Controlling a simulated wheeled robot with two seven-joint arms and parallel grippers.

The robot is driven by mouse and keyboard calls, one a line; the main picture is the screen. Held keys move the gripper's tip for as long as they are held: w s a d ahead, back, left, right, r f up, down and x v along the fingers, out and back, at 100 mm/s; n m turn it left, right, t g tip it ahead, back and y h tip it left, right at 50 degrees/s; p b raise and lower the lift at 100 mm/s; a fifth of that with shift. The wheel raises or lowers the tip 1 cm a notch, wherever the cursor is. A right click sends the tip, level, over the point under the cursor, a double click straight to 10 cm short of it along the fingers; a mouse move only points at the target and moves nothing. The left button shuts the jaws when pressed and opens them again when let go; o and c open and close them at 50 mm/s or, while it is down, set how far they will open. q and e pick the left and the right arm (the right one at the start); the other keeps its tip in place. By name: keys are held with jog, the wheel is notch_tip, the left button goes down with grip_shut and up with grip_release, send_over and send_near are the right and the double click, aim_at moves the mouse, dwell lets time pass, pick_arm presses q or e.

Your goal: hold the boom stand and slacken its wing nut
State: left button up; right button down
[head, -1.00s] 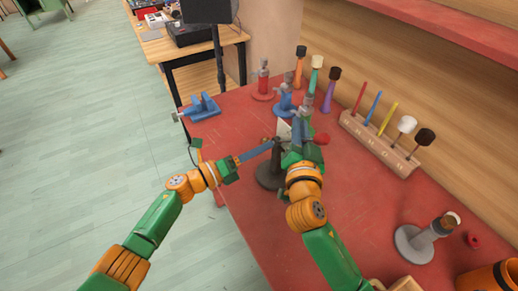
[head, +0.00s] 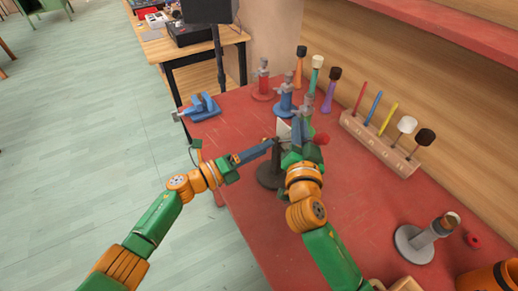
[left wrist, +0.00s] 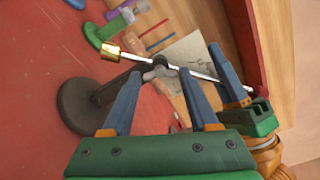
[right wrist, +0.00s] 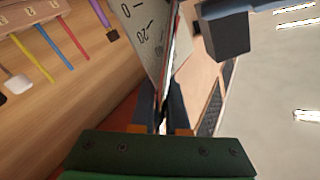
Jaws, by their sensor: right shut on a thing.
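The boom stand's dark round base (head: 268,177) stands on the red table, with a dark post. In the left wrist view its base (left wrist: 82,105) is at left, and a thin silver boom (left wrist: 190,73) with a brass end weight (left wrist: 111,50) crosses the post's top. A grey wing nut (left wrist: 158,74) sits there, between the blue fingers of my left gripper (head: 273,143), which are apart. Contact with the nut cannot be told. My right gripper (head: 297,122) is shut on the boom, whose rod (right wrist: 170,55) runs out of its fingers in the right wrist view.
A white card (right wrist: 140,25) with printed numbers is close to my right gripper. Several coloured stands, such as a blue one (head: 286,103), are behind. A wooden mallet rack (head: 380,145) is to the right. A blue vise (head: 200,106) is at the table's left edge.

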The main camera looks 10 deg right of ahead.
pick_arm(q)
jog(key=shift+o, duration=1.2)
jog(key=v, duration=1.2)
pick_arm(e)
jog(key=c, duration=0.8)
grip_release()
jog(key=shift+c, duration=0.2)
jog(key=shift+d, duration=0.1)
